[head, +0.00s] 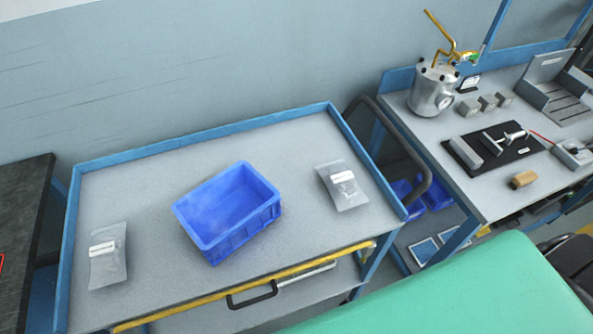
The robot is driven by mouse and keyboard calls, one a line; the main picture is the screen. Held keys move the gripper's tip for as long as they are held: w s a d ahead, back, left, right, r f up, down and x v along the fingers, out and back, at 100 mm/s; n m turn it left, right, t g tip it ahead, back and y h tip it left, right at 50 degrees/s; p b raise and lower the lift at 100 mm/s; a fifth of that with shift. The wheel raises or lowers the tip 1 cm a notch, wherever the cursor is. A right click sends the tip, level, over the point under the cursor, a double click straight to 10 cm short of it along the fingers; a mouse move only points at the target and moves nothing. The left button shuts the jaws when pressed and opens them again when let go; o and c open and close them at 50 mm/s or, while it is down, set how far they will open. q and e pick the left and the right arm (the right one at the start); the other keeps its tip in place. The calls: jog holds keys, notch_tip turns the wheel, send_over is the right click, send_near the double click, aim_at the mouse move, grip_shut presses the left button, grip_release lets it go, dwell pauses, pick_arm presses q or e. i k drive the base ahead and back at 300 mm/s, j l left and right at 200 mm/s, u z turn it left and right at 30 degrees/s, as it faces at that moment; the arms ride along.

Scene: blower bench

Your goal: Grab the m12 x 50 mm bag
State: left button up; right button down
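Two grey, flat bags with white labels lie on the grey cart top. The left bag (108,262) lies near the cart's left side, its label towards the upper end. The right bag (346,190) lies near the cart's right side, with its label around the middle. The label print is too small to read, so I cannot tell which is the m12 x 50 mm bag. An empty blue bin (228,212) stands between the two bags, apart from both. Neither of my grippers is in view.
The cart (160,290) has a raised blue rim and a black handle (252,296) at the front. A workbench (440,140) at right holds a metal pot (434,90), a black mat with tools and small blocks. A green surface (470,295) fills the lower right.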

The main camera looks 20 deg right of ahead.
aim_at(106, 254)
jog(key=u, duration=0.35)
jog(key=i+j+u, duration=0.1)
jog(key=u, duration=0.2)
jog(key=i+u, duration=0.15)
jog(key=u, duration=0.2)
